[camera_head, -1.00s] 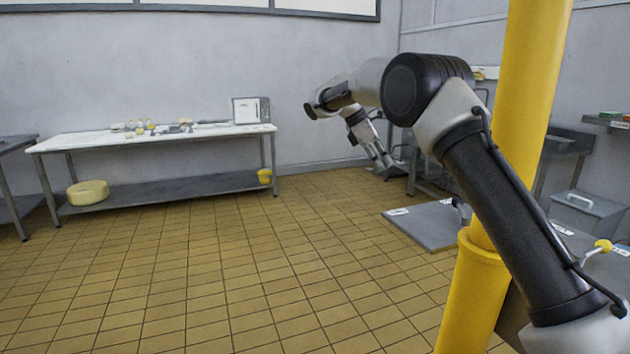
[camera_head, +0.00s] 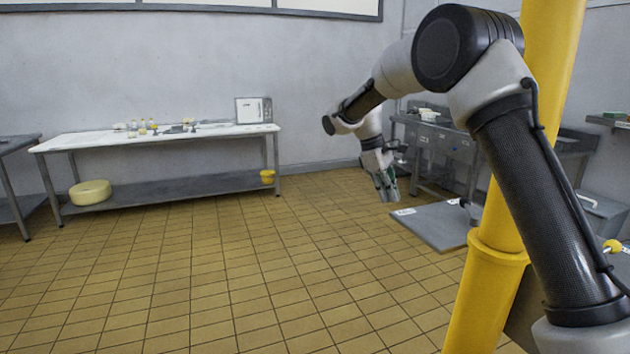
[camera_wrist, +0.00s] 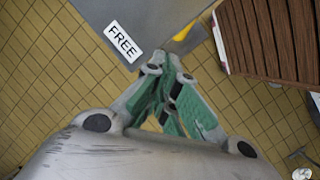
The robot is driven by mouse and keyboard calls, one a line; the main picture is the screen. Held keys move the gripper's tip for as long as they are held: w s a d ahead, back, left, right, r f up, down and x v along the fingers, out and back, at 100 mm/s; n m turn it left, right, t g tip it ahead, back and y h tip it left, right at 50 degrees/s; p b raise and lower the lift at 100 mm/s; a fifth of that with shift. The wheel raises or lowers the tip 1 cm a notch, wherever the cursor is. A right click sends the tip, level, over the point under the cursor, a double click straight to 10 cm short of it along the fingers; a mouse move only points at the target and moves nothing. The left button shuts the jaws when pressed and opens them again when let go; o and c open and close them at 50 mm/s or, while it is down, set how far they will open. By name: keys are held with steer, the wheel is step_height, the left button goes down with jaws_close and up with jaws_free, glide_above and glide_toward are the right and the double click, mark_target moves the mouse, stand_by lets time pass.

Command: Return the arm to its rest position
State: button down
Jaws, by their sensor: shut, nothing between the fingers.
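My gripper (camera_head: 388,194) hangs at the end of my bent arm, right of the middle in the head view, pointing down over the tiled floor. In the wrist view my gripper (camera_wrist: 168,82) shows green-lined fingers brought together at the tips, with nothing between them. It is apart from every surface around it. My arm arches over from the lower right, in front of a yellow post (camera_head: 495,262).
A grey plate (camera_head: 437,228) lies right of my gripper; a "FREE" label (camera_wrist: 123,41) shows in the wrist view, near brown wooden slats (camera_wrist: 268,40). A long white-topped table (camera_head: 160,137) stands at the back left. The tiled floor (camera_head: 260,270) between is clear.

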steer(key=s+d+r+m+t+y, duration=0.1)
steer(key=s+d, duration=0.4)
steer(key=s, duration=0.8)
steer(key=s+d+r+m+t+y, duration=0.1)
steer(key=s+d+r+m, duration=0.3)
steer(key=s, duration=0.8)
steer(key=s+d+r+m+t+y, duration=0.2)
steer(key=s+d+m, duration=0.3)
steer(key=s, duration=0.8)
steer(key=shift+s+d+r+m+t, duration=0.3)
steer(key=shift+d+r+t, duration=0.35)
steer(key=shift+d, duration=0.35)
